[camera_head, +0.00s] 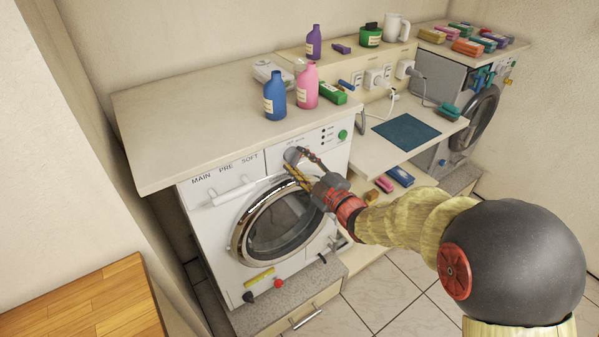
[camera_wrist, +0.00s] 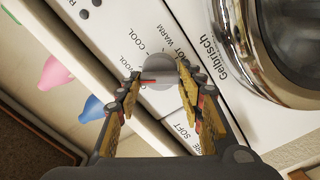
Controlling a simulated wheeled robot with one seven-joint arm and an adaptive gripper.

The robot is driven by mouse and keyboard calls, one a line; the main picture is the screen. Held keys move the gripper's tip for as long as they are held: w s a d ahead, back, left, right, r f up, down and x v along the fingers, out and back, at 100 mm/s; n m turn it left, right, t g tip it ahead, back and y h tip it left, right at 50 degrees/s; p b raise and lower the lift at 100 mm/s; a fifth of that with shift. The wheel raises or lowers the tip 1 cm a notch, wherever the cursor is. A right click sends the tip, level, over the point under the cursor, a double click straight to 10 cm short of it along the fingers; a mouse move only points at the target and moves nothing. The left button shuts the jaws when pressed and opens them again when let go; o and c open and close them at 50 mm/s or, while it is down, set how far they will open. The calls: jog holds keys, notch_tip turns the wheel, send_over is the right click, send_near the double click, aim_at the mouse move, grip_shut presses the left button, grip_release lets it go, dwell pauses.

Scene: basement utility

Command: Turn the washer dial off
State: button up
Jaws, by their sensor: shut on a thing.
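The washer (camera_head: 225,225) stands under the worktop at the left, its round door shut. Its grey dial (camera_head: 291,154) is on the front panel, above and right of the door. My gripper (camera_head: 297,164) reaches the panel from the right and is shut on the dial. In the wrist view the dial (camera_wrist: 158,70) sits between the fingertips of my gripper (camera_wrist: 160,84). A red mark (camera_wrist: 149,81) shows on the dial, toward the left finger. Labels such as COOL, HOT and WARM surround the dial. I see no off label; the fingers hide part of the panel.
A blue bottle (camera_head: 275,96) and a pink bottle (camera_head: 307,87) stand near the front edge of the worktop (camera_head: 200,127) above the panel. The detergent drawer handle (camera_head: 233,195) sticks out left of the dial. A second machine (camera_head: 452,85) stands at the right.

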jog(key=n+b, duration=0.2)
jog(key=n, duration=0.1)
jog(key=shift+f+n, duration=0.15)
jog(key=shift+n, duration=1.65)
jog(key=o, duration=1)
jog(key=shift+o, duration=0.7)
jog(key=shift+s, duration=0.1)
jog(key=v, duration=1.1)
jog(key=shift+s+d, duration=0.25)
jog(key=shift+s, duration=0.05)
